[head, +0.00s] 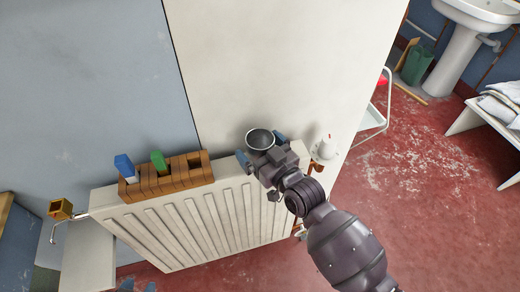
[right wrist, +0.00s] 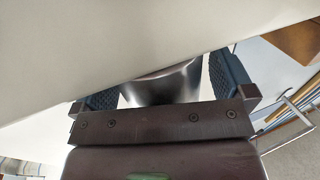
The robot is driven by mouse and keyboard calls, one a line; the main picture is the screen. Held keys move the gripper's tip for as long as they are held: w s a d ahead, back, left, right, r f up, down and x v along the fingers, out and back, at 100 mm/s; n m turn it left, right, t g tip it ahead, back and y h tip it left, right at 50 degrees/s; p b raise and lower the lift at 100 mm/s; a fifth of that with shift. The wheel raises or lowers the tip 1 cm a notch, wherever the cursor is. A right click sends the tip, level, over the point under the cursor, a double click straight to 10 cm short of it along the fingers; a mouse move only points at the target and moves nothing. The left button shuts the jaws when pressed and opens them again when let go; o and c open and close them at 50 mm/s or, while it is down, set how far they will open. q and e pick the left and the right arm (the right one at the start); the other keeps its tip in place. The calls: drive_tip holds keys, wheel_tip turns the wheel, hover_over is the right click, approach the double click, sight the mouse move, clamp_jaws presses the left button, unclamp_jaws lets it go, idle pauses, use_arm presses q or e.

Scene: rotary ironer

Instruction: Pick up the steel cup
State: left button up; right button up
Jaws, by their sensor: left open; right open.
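The steel cup (head: 260,139) stands on top of the white radiator (head: 190,225), close to the pale wall. My right gripper (head: 261,149) is at the cup with its blue fingers apart, one on each side of it. In the right wrist view the cup (right wrist: 160,85) sits between the two open fingers (right wrist: 163,82), and its lower part is hidden behind the gripper's palm. Gaps show between the cup and the fingers.
The wall is close behind. The red floor (head: 430,190) is open at right.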

drive_tip(key=c, duration=1)
drive_tip(key=shift+r, duration=0.1)
